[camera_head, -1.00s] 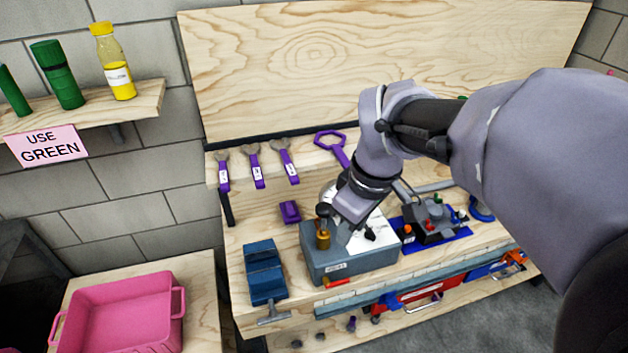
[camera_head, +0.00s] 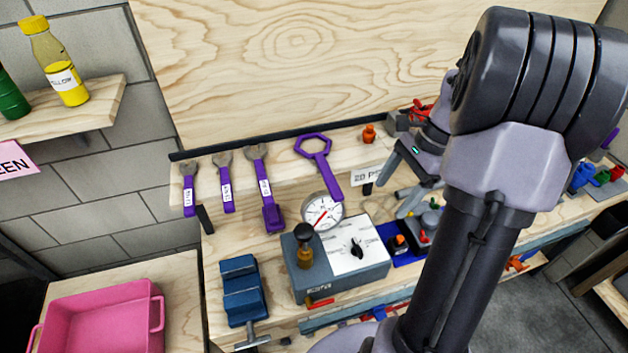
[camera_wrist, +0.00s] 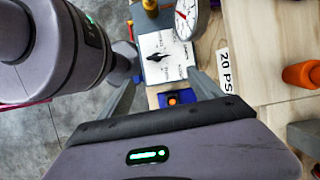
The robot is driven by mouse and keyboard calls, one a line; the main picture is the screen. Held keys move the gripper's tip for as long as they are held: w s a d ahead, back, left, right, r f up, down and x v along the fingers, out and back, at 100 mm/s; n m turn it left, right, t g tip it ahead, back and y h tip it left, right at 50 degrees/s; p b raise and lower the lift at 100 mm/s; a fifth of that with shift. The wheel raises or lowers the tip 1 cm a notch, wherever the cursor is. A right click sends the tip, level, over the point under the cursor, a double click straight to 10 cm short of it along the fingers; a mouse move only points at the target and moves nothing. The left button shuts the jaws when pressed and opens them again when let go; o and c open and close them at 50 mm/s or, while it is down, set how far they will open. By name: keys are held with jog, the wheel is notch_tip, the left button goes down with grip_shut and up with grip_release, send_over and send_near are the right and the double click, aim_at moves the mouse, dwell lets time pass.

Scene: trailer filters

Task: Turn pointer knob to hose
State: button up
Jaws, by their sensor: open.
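The black pointer knob (camera_head: 356,248) sits on the white dial plate (camera_head: 345,262) on top of a grey box (camera_head: 322,288). Printed marks ring the knob, too small to read. In the wrist view the knob (camera_wrist: 158,57) lies ahead of my gripper, between the lines of its two fingers. My gripper (camera_head: 395,196) is open and empty, behind and to the right of the box, clear of the knob. Its fingers also show in the wrist view (camera_wrist: 160,92), spread apart. No hose can be made out for sure.
A brass fitting with a black cap (camera_head: 304,248) and a round gauge (camera_head: 322,212) stand by the dial. A blue vise (camera_head: 243,290) is left of the box. Purple wrenches (camera_head: 226,182) lie behind. A "20 PS" label (camera_wrist: 225,72) shows beside my gripper.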

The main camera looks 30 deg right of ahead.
aim_at(357, 246)
jog(key=b+x, duration=0.2)
jog(key=x, duration=0.3)
jog(key=b+x, duration=0.2)
jog(key=x, duration=0.4)
jog(key=s+b+x, duration=0.1)
jog(key=b+x, duration=0.2)
jog(key=x, duration=0.3)
jog(key=shift+a+f, duration=0.1)
jog(key=shift+a, duration=0.35)
jog(key=shift+w, duration=0.1)
jog(key=c, duration=1.4)
jog(key=shift+m, duration=0.3)
jog(key=m+t+b, duration=0.1)
jog(key=m, duration=0.2)
jog(key=shift+m+h, duration=0.3)
jog(key=shift+m, duration=0.1)
jog(key=shift+m+t+h+b, duration=0.35)
jog(key=shift+m+t, duration=0.35)
jog(key=shift+m, duration=1.1)
